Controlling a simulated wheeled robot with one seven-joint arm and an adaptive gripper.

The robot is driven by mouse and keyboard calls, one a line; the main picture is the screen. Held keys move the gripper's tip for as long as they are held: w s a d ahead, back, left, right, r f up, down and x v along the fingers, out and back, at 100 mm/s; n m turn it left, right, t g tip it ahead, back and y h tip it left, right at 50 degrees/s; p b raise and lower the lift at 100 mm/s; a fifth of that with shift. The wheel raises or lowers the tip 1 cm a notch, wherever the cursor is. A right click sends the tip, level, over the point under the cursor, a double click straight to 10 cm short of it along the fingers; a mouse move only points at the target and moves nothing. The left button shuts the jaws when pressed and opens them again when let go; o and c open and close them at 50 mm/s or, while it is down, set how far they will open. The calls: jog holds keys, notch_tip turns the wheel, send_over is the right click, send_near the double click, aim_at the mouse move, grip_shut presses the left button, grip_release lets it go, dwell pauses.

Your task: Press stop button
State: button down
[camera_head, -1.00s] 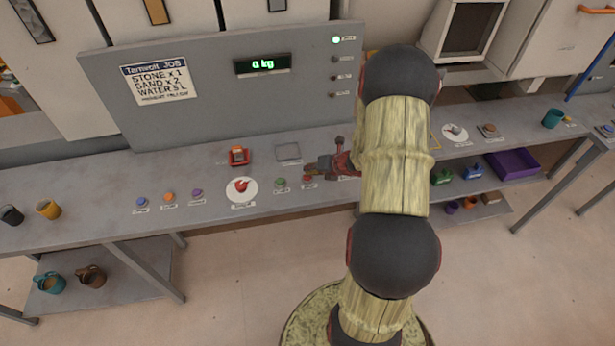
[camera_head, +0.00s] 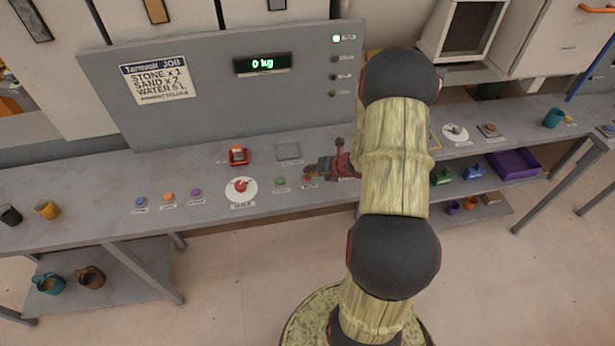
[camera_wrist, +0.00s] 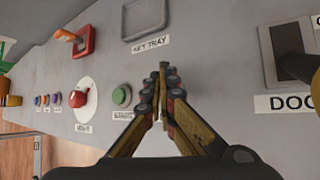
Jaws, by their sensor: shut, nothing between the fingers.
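A small red button (camera_head: 307,179) with a label under it sits on the grey counter in the head view, right of the green button. I take it for the stop button; its label is too small to read. My gripper (camera_head: 309,170) is shut and empty, with its fingertips right at the red button; I cannot tell whether they touch it. In the wrist view my gripper (camera_wrist: 164,70) points at the counter and its fingers hide the red button. The green button (camera_head: 280,182) is just left of the fingers; it also shows in the wrist view (camera_wrist: 121,95).
A red knob on a white disc (camera_head: 241,190) and a red-framed orange switch (camera_head: 238,156) lie to the left. Blue, orange and purple buttons (camera_head: 168,197) are farther left. A key tray (camera_wrist: 145,17) is behind my gripper. A panel reads 0 kg (camera_head: 262,64).

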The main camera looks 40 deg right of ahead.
dwell(0.4)
jog(key=shift+r+p, duration=0.8)
jog(key=shift+r, duration=0.1)
jog(key=shift+r, duration=0.1)
jog(key=shift+r+p, duration=2.1)
jog(key=shift+r, duration=0.3)
